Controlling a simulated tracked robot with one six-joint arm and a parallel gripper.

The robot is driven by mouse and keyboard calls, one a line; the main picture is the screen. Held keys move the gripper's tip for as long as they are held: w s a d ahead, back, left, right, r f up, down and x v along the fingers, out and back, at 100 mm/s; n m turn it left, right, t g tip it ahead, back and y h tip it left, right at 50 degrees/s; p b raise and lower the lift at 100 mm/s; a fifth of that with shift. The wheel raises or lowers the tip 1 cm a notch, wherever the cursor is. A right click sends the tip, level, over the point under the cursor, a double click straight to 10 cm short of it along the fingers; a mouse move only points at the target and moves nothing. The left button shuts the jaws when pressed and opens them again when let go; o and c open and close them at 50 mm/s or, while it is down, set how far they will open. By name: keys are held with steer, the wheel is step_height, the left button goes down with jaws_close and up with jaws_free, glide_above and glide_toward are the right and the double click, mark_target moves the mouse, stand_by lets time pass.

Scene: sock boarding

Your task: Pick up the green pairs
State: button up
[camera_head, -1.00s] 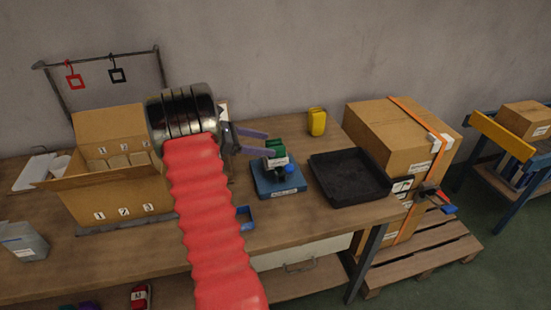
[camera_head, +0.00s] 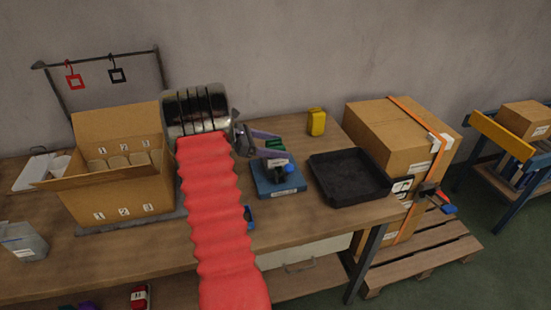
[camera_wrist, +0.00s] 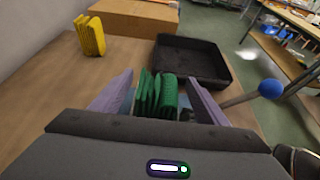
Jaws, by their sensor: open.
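The green pairs (camera_wrist: 158,92) stand upright side by side as several folded pieces in the wrist view, between the two purple fingers of my gripper (camera_wrist: 155,98). In the head view the green pairs (camera_head: 274,146) are partly hidden behind a finger, at the blue stand (camera_head: 268,188) on the bench. My gripper (camera_head: 273,145) is open, with its fingers on either side of the green pairs. I cannot tell whether the fingers touch them.
A black tray (camera_head: 338,196) lies right of the blue stand. A yellow bundle (camera_head: 316,122) stands behind. A lever with a blue knob (camera_wrist: 271,89) rises close to the right finger. An open carton (camera_head: 120,205) with numbered slots is at the left.

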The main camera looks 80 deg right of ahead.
steer(key=shift+c, duration=0.4)
steer(key=c, duration=1.1)
steer(key=shift+r, duration=0.1)
step_height(320, 180, up, 10)
steer(key=shift+f, duration=0.1)
